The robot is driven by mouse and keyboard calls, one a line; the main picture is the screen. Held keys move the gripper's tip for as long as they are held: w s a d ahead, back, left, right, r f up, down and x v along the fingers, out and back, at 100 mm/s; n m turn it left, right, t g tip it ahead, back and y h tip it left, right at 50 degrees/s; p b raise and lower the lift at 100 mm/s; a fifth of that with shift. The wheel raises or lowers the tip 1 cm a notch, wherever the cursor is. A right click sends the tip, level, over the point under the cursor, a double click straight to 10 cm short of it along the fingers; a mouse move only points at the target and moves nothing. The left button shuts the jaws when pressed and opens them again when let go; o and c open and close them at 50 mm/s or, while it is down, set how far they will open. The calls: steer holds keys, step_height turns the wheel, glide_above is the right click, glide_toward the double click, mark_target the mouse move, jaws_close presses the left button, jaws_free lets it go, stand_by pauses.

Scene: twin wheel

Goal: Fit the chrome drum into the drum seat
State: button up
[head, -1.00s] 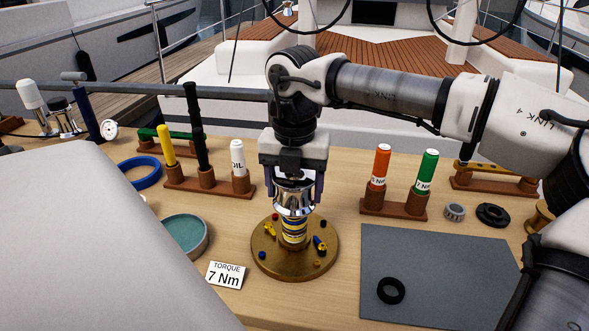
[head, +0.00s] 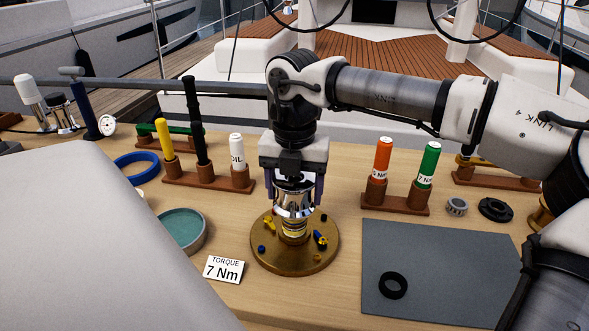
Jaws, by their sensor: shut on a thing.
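My gripper (head: 293,191) points straight down, its two dark fingers shut on the chrome drum (head: 294,206). The drum is upright and shiny, directly above the middle of a round brass base (head: 266,256). A short column with yellow, dark and silver bands (head: 294,229) stands at the centre of this base, which I take to be the drum seat. The drum's lower end meets or covers the top of the column; I cannot tell how far it is down around it.
Small blue, yellow and red parts lie on the brass base around the column. A torque card (head: 223,269) and green-lined dish (head: 181,231) are left. A grey mat (head: 440,265) with a black ring (head: 393,285) is right. Tube racks (head: 394,203) stand behind.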

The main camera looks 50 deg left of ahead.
mark_target(294, 213)
steer(key=shift+f+b, duration=2.5)
steer(key=shift+f, duration=0.7)
steer(key=o, duration=1.7)
steer(key=shift+r, duration=0.1)
step_height(294, 213, up, 14)
steer(key=shift+f+p, duration=0.1)
steer(key=shift+p, duration=0.4)
